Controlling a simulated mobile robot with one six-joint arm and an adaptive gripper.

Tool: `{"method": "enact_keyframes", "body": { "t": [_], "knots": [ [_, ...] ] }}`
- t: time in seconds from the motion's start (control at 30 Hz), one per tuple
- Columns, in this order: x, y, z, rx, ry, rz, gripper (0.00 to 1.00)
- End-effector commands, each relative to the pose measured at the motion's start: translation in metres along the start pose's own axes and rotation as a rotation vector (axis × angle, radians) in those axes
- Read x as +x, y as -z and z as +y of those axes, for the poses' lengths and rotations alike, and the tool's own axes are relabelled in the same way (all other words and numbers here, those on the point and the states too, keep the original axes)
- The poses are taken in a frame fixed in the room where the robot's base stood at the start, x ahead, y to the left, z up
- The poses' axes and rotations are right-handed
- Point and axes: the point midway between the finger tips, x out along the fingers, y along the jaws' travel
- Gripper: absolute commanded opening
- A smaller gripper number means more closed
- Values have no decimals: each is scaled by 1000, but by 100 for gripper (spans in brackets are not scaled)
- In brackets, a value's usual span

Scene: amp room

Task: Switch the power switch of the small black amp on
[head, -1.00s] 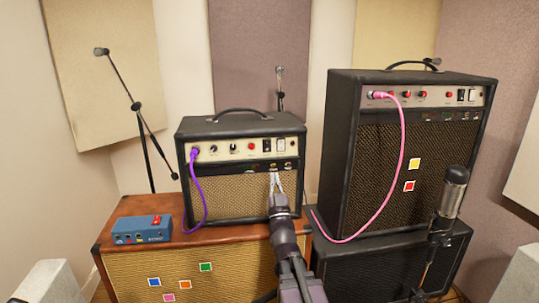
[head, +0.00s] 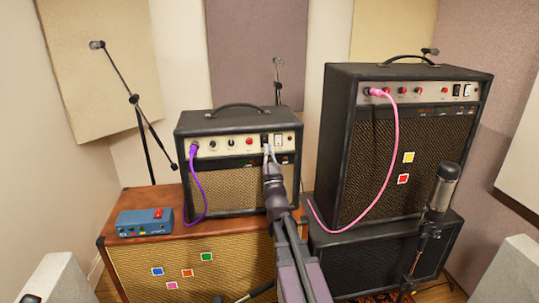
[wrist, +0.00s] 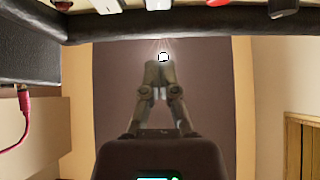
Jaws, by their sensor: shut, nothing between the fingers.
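The small black amp (head: 190,130) stands on a brown wooden cabinet. The wrist view shows the closed fingers (wrist: 160,66) and switches (wrist: 159,4) at the top edge.
A purple cable (head: 198,190) hangs from the panel's left end. The large black amp (head: 335,150) with a pink cable (head: 396,145) stands close on the right. A blue pedal (head: 140,224) lies on the brown cabinet (head: 115,225). A microphone (head: 442,190) stands right.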

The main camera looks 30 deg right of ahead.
Motion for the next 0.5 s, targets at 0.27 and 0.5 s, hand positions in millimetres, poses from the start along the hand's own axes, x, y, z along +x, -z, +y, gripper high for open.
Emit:
{"method": "enact_keyframes", "body": {
  "t": [0.27,0.5],
  "knots": [
    [30,-18,0,0,0,0,0],
    [40,-28,0,0,0,0,0]
  ]
}}
